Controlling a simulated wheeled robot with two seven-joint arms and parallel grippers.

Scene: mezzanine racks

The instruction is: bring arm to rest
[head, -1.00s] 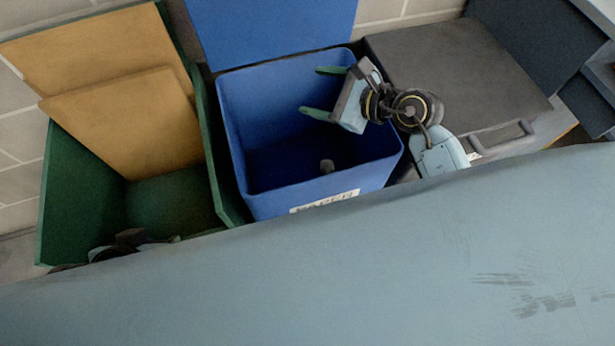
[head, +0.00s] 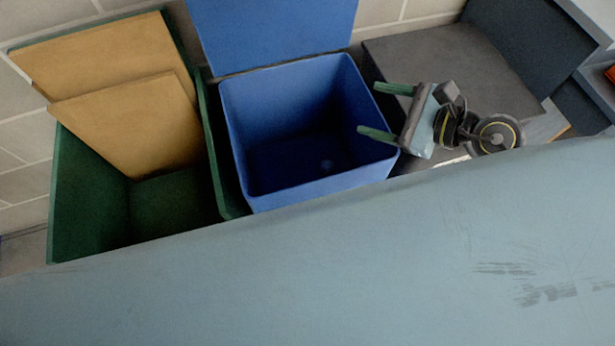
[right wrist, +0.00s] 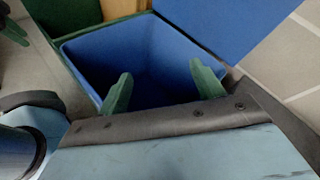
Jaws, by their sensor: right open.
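My right gripper (head: 385,111) is open and empty in the head view. It is to the right of the blue bin, its green fingers pointing left, with the lower fingertip close to the bin's right rim. In the right wrist view the two green fingers (right wrist: 160,85) are spread apart with nothing between them, and the blue bin opens beyond them. My left gripper does not show in the head view now.
A dark grey lidded box (head: 420,55) stands at the right, behind the gripper.

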